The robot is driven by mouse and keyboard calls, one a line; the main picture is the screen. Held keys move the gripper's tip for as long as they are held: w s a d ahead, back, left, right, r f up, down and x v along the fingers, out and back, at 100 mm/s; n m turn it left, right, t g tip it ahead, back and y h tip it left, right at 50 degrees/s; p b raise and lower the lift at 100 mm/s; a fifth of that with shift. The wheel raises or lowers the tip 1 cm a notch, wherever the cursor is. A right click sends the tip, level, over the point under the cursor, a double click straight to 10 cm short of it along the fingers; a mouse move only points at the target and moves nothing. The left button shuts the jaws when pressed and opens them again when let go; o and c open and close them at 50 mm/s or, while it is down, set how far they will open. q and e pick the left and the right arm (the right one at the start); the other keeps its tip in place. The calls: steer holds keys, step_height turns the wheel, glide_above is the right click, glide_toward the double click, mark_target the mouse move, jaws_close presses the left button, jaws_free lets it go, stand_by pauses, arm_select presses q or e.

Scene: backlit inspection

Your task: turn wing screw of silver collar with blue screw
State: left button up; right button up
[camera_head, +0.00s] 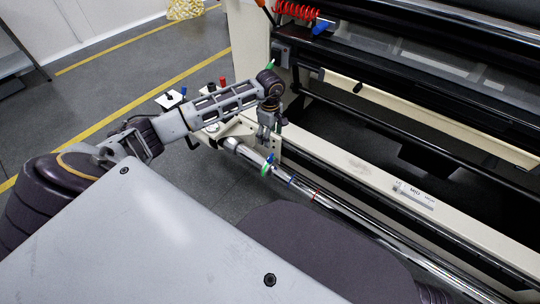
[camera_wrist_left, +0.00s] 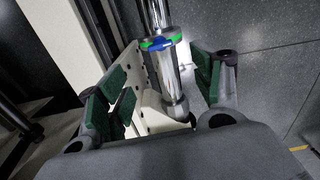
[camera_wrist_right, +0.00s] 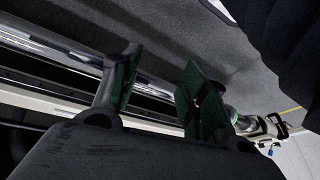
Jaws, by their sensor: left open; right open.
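The blue wing screw (camera_head: 269,162) sits on a silver collar at the left end of the shiny shaft, with green showing beside it. In the left wrist view the silver collar (camera_wrist_left: 160,31) and its blue screw (camera_wrist_left: 157,45) appear between the finger pads, with green on both sides. My left gripper (camera_head: 267,137) points down just above the collar. It is open, its green-padded fingers apart and apparently not touching the collar. My right gripper (camera_wrist_right: 160,82) is open and empty, near the shaft in the right wrist view. It is not visible in the head view.
The shaft (camera_head: 355,218) runs to the lower right along a cream machine beam (camera_head: 365,170), with blue and red marks further along it. Dark rollers and a red coiled hose (camera_head: 296,10) are behind. Open grey floor (camera_head: 125,85) lies at left.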

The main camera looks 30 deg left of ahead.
mark_target(270, 156)
arm_select(q)
step_height(270, 156, down, 13)
steer(key=b, duration=0.3)
steer(key=shift+b, duration=0.3)
arm_select(e)
step_height(270, 156, down, 8)
steer(key=w+a+t+y, duration=0.1)
steer(key=a, duration=0.1)
steer(key=shift+a+t, duration=0.15)
steer(key=shift+t, duration=0.15)
arm_select(q)
steer(key=shift+r, duration=0.1)
arm_select(e)
steer(key=shift+f, duration=0.1)
arm_select(q)
jaws_close()
